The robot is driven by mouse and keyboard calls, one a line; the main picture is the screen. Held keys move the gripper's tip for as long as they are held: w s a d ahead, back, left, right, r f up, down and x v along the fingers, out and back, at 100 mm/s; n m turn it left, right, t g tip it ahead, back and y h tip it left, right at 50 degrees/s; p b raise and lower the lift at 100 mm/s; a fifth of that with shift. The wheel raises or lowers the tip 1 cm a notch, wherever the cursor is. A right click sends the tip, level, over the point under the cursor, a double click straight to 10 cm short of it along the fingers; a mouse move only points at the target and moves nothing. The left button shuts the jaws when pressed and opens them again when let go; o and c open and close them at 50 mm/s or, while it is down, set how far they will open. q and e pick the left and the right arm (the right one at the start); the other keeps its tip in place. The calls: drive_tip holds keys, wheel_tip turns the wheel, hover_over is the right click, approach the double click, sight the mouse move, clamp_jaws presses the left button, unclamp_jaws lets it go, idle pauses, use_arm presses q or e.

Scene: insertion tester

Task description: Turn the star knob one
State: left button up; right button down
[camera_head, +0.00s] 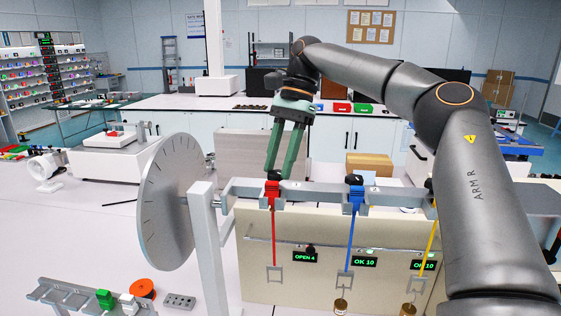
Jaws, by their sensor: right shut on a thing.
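A dark star knob (273,176) sits on top of a red clamp (272,190) on a grey horizontal rail (316,190). My right gripper (280,172) comes down from above with its green fingers and is shut on this knob. The fingertips partly hide it. A second dark knob (353,179) tops a blue clamp (356,197) to the right. A yellow strip (425,250) hangs farther right, its top mostly behind my right arm. My left gripper is not in view.
A large grey disc (168,203) stands left of the rail beside a grey post (207,245). A panel with green displays (305,257) stands below the rail. A rack with a green clip (105,299) and an orange spool (142,288) are at the lower left.

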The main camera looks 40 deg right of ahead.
drive_tip(key=n, duration=0.1)
drive_tip(key=n+g, duration=0.1)
drive_tip(key=n, duration=0.3)
drive_tip(key=shift+w+a+r+g+h, duration=0.1)
drive_tip(key=shift+w+g+h, duration=0.2)
drive_tip(key=shift+g+h, duration=0.1)
drive_tip(key=shift+n, duration=0.4)
drive_tip(key=c, duration=0.7)
unclamp_jaws()
drive_tip(key=shift+c, duration=0.2)
